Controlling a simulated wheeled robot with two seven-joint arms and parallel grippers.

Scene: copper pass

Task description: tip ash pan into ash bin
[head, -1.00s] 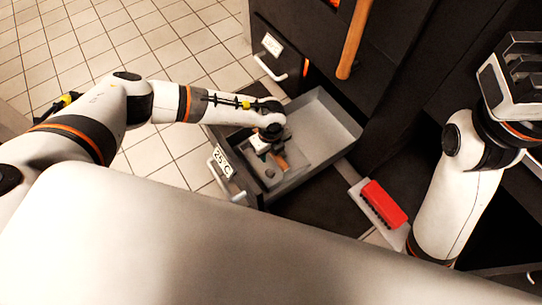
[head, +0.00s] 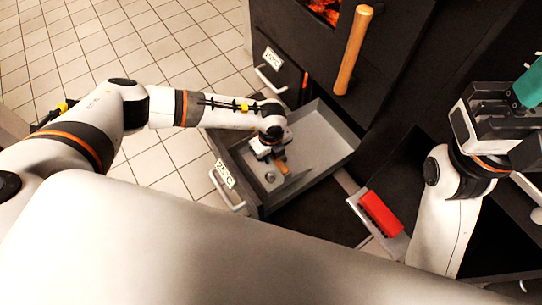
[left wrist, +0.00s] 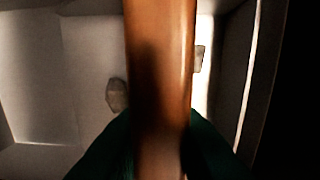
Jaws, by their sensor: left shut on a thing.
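A grey open pan or drawer box (head: 328,140) stands at the middle of the head view; I cannot tell whether it is the ash pan. My left gripper (head: 276,160) reaches down into it, shut on an orange-brown wooden handle (head: 283,169). The handle (left wrist: 160,70) fills the middle of the left wrist view between dark green fingers. What it is fixed to is hidden. A small grey lump (left wrist: 116,95) lies on the grey floor behind it. My right gripper (head: 520,100) is at the far right, partly cut off, with a teal part showing. I cannot make out the ash bin.
A dark stove with glowing embers (head: 324,10) and a wooden bar handle (head: 353,50) stands behind. A red brush (head: 380,212) lies on a pale dustpan to the right. A label and metal handle (head: 226,190) are on the front. Tiled floor (head: 80,45) lies open at left.

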